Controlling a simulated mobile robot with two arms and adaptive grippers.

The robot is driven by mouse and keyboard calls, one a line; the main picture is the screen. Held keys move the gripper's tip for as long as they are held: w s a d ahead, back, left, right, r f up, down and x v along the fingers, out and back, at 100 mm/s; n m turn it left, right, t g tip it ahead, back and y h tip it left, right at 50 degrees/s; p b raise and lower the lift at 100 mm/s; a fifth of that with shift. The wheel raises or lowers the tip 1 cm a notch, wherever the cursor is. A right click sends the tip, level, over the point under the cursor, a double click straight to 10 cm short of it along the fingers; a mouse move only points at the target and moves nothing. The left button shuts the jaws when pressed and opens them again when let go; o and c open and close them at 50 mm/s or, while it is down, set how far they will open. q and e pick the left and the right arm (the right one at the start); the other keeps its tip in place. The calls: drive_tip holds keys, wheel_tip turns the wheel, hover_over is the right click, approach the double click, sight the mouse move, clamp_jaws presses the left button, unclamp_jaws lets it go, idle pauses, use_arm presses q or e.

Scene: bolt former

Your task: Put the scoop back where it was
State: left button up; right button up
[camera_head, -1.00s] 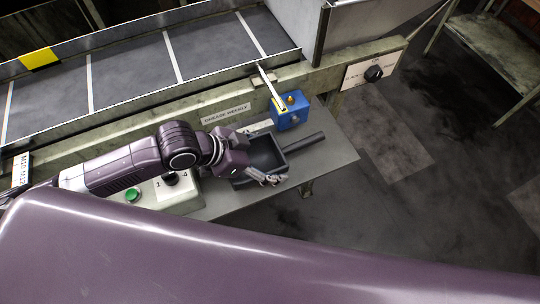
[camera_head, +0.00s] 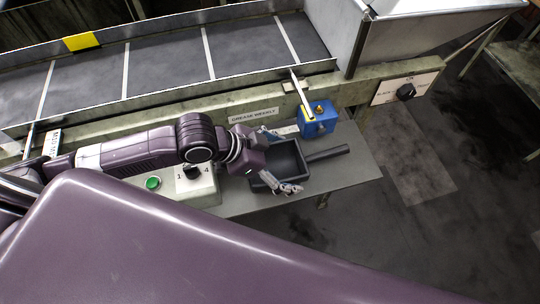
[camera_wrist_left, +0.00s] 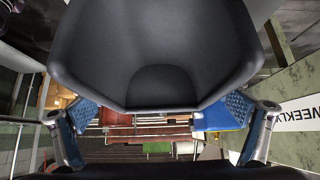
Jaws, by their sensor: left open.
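The scoop (camera_head: 287,158) is black, with a wide pan and a straight handle pointing right. It appears to rest on the grey shelf (camera_head: 350,172), beside the blue box. My left gripper (camera_head: 284,161) is at the pan's left end, opposite the handle. Its fingers are open, one near the pan's upper side and one near its lower side. In the left wrist view the scoop's pan (camera_wrist_left: 150,45) fills the upper middle. The left gripper's fingers (camera_wrist_left: 160,110) stand spread on either side, with no clear grip on it. My right gripper is not in view.
The blue box (camera_head: 319,119) stands just behind the scoop's handle. A control box (camera_head: 197,190) with a dial and green button sits left, under my arm. The conveyor (camera_head: 165,68) and its rail run behind. The shelf's right end is clear.

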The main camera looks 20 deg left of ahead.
use_arm(q)
drive_tip(key=b+v, duration=0.1)
drive_tip(key=v, duration=0.9)
drive_tip(key=shift+s+a+r, duration=0.1)
idle(1.1)
